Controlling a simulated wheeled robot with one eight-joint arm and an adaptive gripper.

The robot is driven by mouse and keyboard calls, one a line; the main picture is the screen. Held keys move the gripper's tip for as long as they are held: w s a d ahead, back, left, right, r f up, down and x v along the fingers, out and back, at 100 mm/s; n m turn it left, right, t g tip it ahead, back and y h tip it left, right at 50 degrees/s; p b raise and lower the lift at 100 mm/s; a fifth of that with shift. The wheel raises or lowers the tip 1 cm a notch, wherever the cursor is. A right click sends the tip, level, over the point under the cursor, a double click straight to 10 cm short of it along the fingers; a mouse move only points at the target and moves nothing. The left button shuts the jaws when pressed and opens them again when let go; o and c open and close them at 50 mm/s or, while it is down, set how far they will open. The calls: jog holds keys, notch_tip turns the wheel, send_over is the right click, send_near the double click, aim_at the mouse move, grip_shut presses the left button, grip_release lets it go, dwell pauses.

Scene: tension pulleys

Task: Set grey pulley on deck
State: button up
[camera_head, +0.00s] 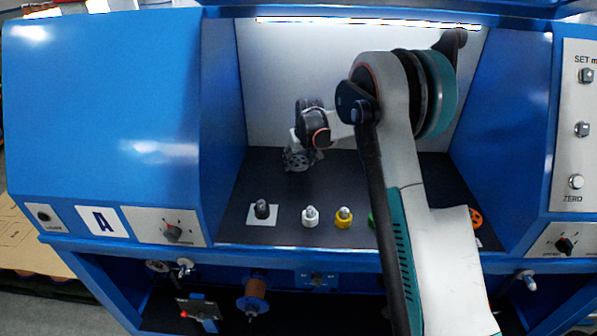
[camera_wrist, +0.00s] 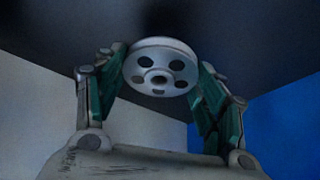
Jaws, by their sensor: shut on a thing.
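The grey pulley (camera_wrist: 143,49) is a pale spoked disc with several round holes and a hub. In the wrist view it sits between the two green-padded fingers of my gripper (camera_wrist: 161,62), which is shut on its rim. In the head view my gripper (camera_head: 298,160) is over the back left of the black deck (camera_head: 270,183); the pulley is hard to make out there. The deck also shows as a dark surface in the wrist view (camera_wrist: 240,35). I cannot tell the exact gap between pulley and deck.
Along the deck's front stand a black post (camera_head: 262,209) on a white square, a white post (camera_head: 310,217) and a yellow post (camera_head: 343,218). A green one (camera_head: 371,221) is partly hidden by my arm. An orange wheel (camera_head: 475,216) lies at right. Blue walls (camera_head: 222,120) flank the deck.

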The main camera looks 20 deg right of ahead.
aim_at(299, 176)
jog(key=shift+f+b, duration=0.5)
jog(key=shift+f, duration=1.55)
jog(key=shift+f, duration=0.1)
jog(key=o, duration=1.2)
jog(key=shift+c, duration=0.2)
jog(key=p+v, duration=0.3)
jog(key=v, duration=0.9)
